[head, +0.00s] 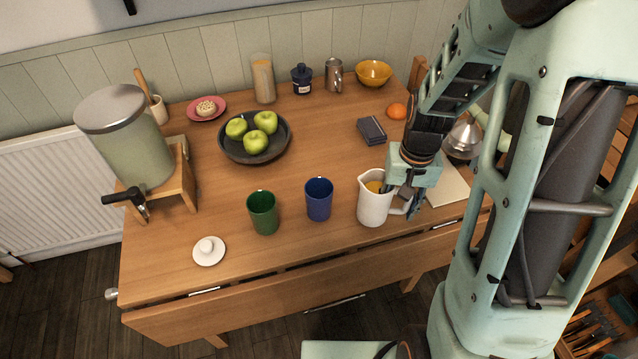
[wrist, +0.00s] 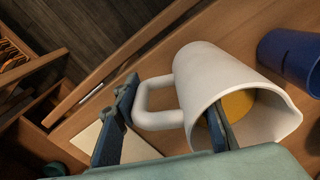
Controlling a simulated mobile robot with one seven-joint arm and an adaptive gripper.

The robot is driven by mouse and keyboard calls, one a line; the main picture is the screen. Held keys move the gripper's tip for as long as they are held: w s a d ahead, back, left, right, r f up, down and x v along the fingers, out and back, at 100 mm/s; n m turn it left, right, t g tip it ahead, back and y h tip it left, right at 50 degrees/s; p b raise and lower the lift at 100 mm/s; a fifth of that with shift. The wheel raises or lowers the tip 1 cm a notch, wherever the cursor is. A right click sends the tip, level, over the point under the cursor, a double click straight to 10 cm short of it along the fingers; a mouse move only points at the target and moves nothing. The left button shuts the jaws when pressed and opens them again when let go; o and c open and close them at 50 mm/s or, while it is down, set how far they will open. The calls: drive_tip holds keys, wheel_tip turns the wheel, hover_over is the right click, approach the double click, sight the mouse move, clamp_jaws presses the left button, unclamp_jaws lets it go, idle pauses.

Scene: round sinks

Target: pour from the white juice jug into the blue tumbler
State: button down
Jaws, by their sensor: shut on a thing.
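The white juice jug (head: 373,205) stands upright on the wooden table near its front edge, with orange-yellow juice inside. In the wrist view the jug (wrist: 205,75) shows its handle toward the left and its spout at the lower right. My gripper (head: 400,193) is at the jug's handle side, shut on the jug; in the wrist view one finger of my gripper (wrist: 165,120) is outside by the handle and the other reaches inside the jug's mouth. The blue tumbler (head: 319,199) stands upright to the left of the jug, apart from it. It also shows in the wrist view (wrist: 290,60).
A green tumbler (head: 263,212) stands left of the blue one.

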sight(393, 189)
drive_tip(key=shift+w+f+n, duration=0.1)
drive_tip(key=shift+f+n, duration=0.15)
drive_tip(key=shift+n, duration=0.05)
drive_tip(key=shift+a+r, duration=0.1)
drive_tip(key=shift+a, duration=0.05)
drive_tip(key=shift+w+a+r+g+h, duration=0.15)
drive_tip(key=shift+a+r+h, duration=0.15)
drive_tip(key=shift+r+h, duration=0.5)
drive_tip(key=shift+s+a+r+g+h, duration=0.15)
drive_tip(key=shift+a+r+h, duration=0.2)
drive_tip(key=shift+h, duration=0.75)
drive_tip(key=shift+w+a+r+h, duration=0.2)
drive_tip(key=shift+a+r+h, duration=0.35)
drive_tip(key=shift+h, duration=0.35)
drive_tip(key=r+h, duration=0.1)
drive_tip(key=a+r+h, duration=0.1)
drive_tip(key=r, duration=0.1)
drive_tip(key=shift+r+g, duration=0.25)
drive_tip(key=shift+g, duration=0.05)
drive_tip(key=shift+w, duration=0.1)
drive_tip(key=shift+a+r+h, duration=0.2)
drive_tip(key=shift+r+h, duration=0.45)
drive_tip(key=shift+h, duration=0.05)
drive_tip(key=shift+a+h, duration=0.1)
drive_tip(key=shift+h, duration=0.7)
